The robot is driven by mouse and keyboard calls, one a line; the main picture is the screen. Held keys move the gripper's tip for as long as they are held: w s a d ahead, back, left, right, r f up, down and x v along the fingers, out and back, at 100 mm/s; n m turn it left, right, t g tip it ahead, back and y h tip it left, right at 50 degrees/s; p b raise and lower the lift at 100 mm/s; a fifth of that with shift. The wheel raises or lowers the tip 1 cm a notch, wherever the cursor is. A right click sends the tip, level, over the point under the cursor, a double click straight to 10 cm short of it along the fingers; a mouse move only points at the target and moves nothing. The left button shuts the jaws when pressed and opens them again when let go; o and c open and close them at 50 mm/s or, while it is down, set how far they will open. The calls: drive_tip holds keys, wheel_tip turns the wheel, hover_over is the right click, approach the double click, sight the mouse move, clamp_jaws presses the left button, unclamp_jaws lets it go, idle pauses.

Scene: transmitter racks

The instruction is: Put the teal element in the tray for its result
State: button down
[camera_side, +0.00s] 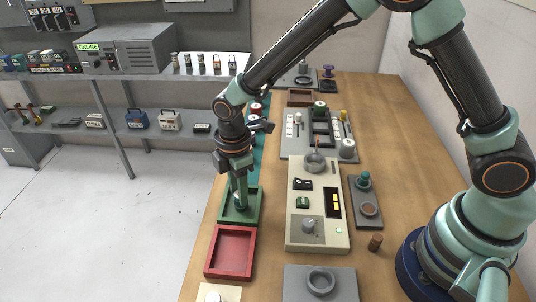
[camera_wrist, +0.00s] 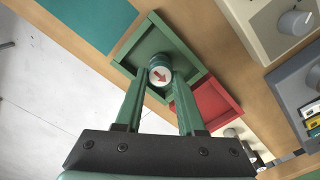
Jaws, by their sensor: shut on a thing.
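My gripper (camera_wrist: 160,78) is shut on the teal element (camera_wrist: 160,70), a short cylinder with a white top that bears a red arrow. The element is within the outline of the green tray (camera_wrist: 183,39); I cannot tell whether it touches the tray floor. In the side view, my gripper (camera_side: 239,198) points down over the green tray (camera_side: 255,212), and its fingers mostly hide the element. The red tray (camera_side: 230,252) is directly in front of the green tray and also shows in the wrist view (camera_wrist: 213,106).
A beige tester (camera_side: 318,235) with a lit yellow panel stands right of the trays. A grey block with round sockets (camera_side: 366,208) and a small brown cylinder (camera_side: 376,242) are farther right. A grey plate with a ring (camera_side: 320,282) is at the front. Shelves stand left, across a floor gap.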

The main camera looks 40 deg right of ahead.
drive_tip(key=c, duration=0.5)
unclamp_jaws()
wheel_tip(320, 180, up, 12)
drive_tip(key=s+d+r+m+t, duration=0.2)
drive_tip(key=s+d+r+m, duration=0.1)
drive_tip(key=d+m, duration=0.2)
drive_tip(key=s+d+r+m+t, duration=0.1)
drive_tip(key=s+d+r+m, duration=0.2)
drive_tip(key=d+m, duration=0.3)
drive_tip(key=s+d+r+m+t, duration=0.2)
drive_tip(key=s+d+r+m, duration=0.1)
drive_tip(key=d, duration=0.5)
drive_tip(key=shift+s+d+r+m+t, duration=0.2)
drive_tip(key=shift+s+m, duration=0.25)
drive_tip(key=shift+m, duration=0.25)
drive_tip(key=shift+s+d+r+m+t, duration=0.1)
drive_tip(key=shift+s+d+m, duration=0.1)
drive_tip(key=shift+s+m, duration=0.4)
drive_tip(key=shift+w, duration=0.15)
